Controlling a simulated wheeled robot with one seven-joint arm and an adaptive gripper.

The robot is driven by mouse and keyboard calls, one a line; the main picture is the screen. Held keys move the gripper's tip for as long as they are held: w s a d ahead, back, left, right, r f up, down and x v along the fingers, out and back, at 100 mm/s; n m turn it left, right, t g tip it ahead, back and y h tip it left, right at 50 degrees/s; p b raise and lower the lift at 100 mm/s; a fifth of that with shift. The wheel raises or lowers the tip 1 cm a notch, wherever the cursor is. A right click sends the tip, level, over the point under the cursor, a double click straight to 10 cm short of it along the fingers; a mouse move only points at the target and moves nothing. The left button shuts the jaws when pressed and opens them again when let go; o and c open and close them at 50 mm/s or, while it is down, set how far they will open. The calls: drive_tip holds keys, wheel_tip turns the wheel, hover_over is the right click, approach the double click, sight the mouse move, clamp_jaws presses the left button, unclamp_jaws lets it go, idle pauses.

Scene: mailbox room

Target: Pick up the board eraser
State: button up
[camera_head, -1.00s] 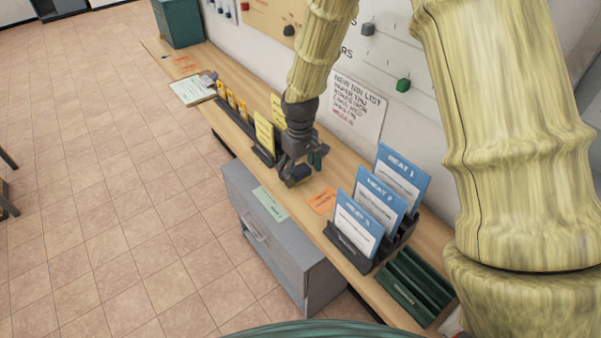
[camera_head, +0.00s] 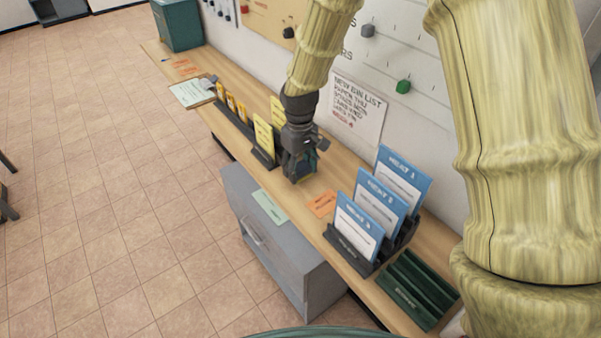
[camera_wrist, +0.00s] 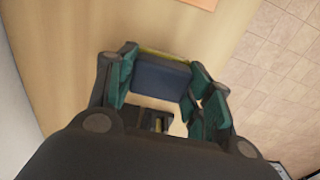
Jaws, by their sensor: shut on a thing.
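The board eraser (camera_wrist: 160,80) shows in the wrist view as a dark blue block with a thin yellowish-green edge. It lies between the green pads of my gripper (camera_wrist: 160,88), which touch or nearly touch its two ends. My gripper is shut on it. In the head view my gripper (camera_head: 298,178) points down just above the wooden counter (camera_head: 335,172), between the yellow cards and the blue folders. The eraser is mostly hidden there behind the fingers. I cannot tell whether it is touching the counter.
Blue folders (camera_head: 380,205) stand in a black rack to the right, beside a green tray (camera_head: 420,290). Yellow cards (camera_head: 264,137) stand in a holder to the left. An orange label (camera_head: 321,204) lies on the counter. A grey cabinet (camera_head: 280,245) is in front; the wall is behind.

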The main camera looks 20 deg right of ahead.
drive_tip(key=shift+r, duration=0.6)
drive_tip(key=s+a+b, duration=0.2)
drive_tip(key=s+a, duration=0.2)
drive_tip(key=s, duration=0.2)
drive_tip(key=s+a+r+b, duration=0.1)
drive_tip(key=s+a, duration=0.3)
drive_tip(key=s, duration=0.3)
drive_tip(key=shift+s+a+r+b, duration=0.15)
drive_tip(key=shift+s+r+b, duration=0.15)
drive_tip(key=shift+b, duration=0.1)
drive_tip(key=shift+o, duration=1.4)
drive_tip(key=shift+c, duration=0.5)
